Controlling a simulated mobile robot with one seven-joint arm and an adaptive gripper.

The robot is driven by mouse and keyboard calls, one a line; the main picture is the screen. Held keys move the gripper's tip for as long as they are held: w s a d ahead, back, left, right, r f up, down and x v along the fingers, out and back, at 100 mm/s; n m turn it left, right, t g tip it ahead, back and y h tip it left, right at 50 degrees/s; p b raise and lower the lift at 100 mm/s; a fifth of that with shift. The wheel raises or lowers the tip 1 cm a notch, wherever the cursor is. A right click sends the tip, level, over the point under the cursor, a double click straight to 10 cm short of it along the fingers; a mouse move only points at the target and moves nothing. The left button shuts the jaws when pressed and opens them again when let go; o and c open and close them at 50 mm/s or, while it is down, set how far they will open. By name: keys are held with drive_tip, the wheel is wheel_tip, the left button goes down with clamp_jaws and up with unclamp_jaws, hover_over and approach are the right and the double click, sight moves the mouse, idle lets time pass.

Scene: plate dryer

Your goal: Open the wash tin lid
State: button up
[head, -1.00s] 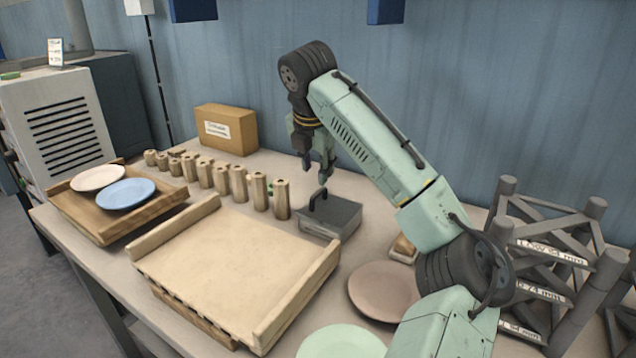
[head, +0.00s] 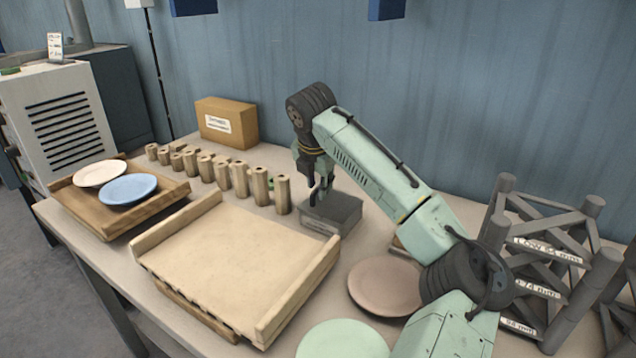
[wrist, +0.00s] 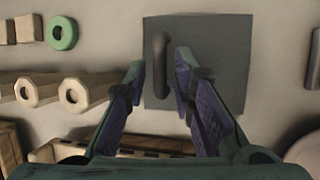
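The wash tin (head: 336,216) is a dark grey box with a flat lid, standing on the table right of the row of wooden posts. Its lid (wrist: 215,45) fills the middle of the wrist view, with a dark bar handle (wrist: 161,65) on it. The lid looks closed. My gripper (head: 318,192) is low over the tin at the handle. In the wrist view my gripper (wrist: 160,75) is open, with one finger on each side of the handle and gaps showing. Contact with the lid cannot be told.
Several wooden posts (head: 240,180) stand in a row left of the tin. A wooden tray (head: 235,255) lies in front. A brown plate (head: 385,286) and a green plate (head: 343,341) are at the front right. A grey rack (head: 545,250) stands far right.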

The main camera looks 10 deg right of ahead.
clamp_jaws()
idle(0.7)
